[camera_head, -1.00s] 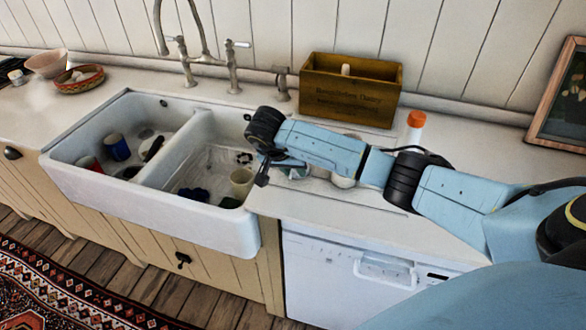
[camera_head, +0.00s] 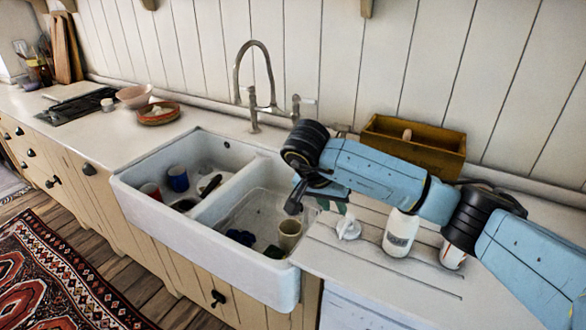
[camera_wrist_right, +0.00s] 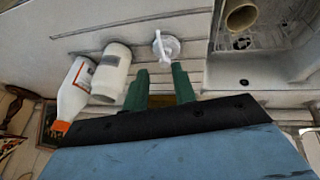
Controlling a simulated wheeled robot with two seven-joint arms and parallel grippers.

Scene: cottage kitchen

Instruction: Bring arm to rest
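My blue right arm reaches in from the right in the head view. Its gripper (camera_head: 312,198) hangs over the right edge of the sink (camera_head: 205,232), above the counter. In the right wrist view the two green fingers (camera_wrist_right: 160,84) are apart with nothing held between them. A white pump-top dispenser (camera_wrist_right: 167,47) shows beyond the fingertips; in the head view it stands on the counter just below the gripper (camera_head: 348,228). My left arm and gripper are not in view.
A white bottle (camera_head: 400,234) stands under the arm, with an orange-capped bottle (camera_wrist_right: 75,92) near it. A wooden box (camera_head: 415,145) is behind the arm. A tall faucet (camera_head: 253,85) rises behind.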

